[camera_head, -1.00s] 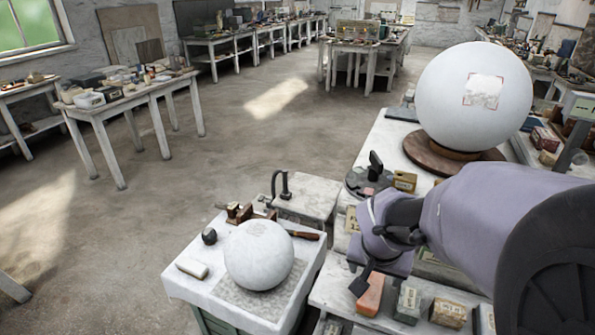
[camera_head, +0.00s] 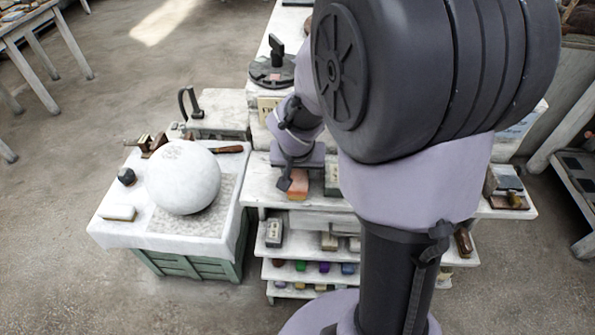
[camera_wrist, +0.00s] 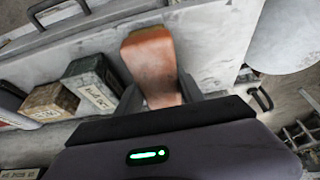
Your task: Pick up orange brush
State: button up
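The orange brush (camera_head: 298,184) is on the white shelf unit, near its front left edge. In the wrist view the orange brush (camera_wrist: 149,62) points away from me, with its near end between my fingers. My gripper (camera_wrist: 160,84) has one finger on each side of it. The fingers look apart, and whether they touch the brush's sides is hard to tell. In the head view my gripper (camera_head: 288,178) is down at the brush, and one dark finger shows on its left side. My arm hides part of the shelf to the right.
A labelled box (camera_wrist: 93,80) and a brown box (camera_wrist: 48,102) stand close beside the brush in the wrist view. A white sphere (camera_head: 183,177) sits on the small table (camera_head: 110,228) at left. Open floor (camera_head: 50,270) lies left of that table.

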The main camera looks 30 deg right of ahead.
grip_shut()
jog(key=shift+r, duration=0.1)
jog(key=shift+r, duration=0.35)
notch_tip(320, 180, up, 3)
jog(key=shift+s+a+r+p, duration=0.1)
jog(key=shift+s+p, duration=0.05)
jog(key=shift+p, duration=1.05)
jog(key=s+a+r+b, duration=0.1)
jog(key=s+a+b, duration=0.4)
jog(key=s, duration=0.9)
jog(key=shift+a+b, duration=0.4)
jog(key=shift+a, duration=0.65)
